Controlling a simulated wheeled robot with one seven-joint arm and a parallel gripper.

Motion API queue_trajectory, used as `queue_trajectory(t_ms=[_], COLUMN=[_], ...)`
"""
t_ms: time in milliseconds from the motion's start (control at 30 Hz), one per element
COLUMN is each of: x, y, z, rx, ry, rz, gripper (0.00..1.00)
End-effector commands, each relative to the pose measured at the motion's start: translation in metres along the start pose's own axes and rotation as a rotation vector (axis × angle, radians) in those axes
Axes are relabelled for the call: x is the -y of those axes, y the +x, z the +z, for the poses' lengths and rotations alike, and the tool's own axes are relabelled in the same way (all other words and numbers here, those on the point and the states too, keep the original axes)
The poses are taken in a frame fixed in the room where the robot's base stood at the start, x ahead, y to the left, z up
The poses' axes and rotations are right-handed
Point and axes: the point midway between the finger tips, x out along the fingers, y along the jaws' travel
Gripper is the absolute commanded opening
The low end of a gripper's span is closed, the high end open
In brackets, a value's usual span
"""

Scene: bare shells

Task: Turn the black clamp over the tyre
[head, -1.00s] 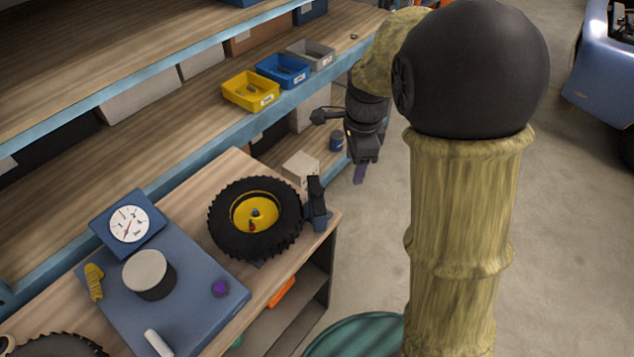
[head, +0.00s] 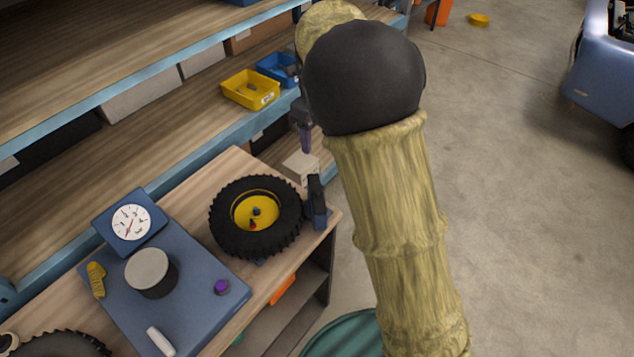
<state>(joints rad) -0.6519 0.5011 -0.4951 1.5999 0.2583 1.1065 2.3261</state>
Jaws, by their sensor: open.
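The tyre (head: 225,235), black with a yellow hub, lies flat near the right end of the wooden workbench. The black clamp (head: 317,196) stands upright at the tyre's right edge, by the bench corner, and its arm is not over the hub. My gripper (head: 304,142) is open above and behind the clamp, apart from it. Only its purplish lower end shows clearly; my dark elbow joint hides part of the wrist.
A blue machine with a dial (head: 130,222) and a round grey-topped post (head: 149,268) stand left of the tyre. A pale block (head: 300,166) sits behind the clamp. A yellow bin (head: 250,89) and a blue bin (head: 277,69) are on the shelf. Open floor lies right.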

Motion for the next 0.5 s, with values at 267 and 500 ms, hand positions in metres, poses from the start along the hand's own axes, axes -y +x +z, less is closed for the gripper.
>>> queue_trajectory(t_ms=[267, 500], x=[0.0, 0.0], y=[0.036, 0.078], z=[-0.001, -0.001], rx=[-0.004, -0.004], ry=[0.0, 0.001], rz=[0.002, 0.002], gripper=[0.57, 0.57])
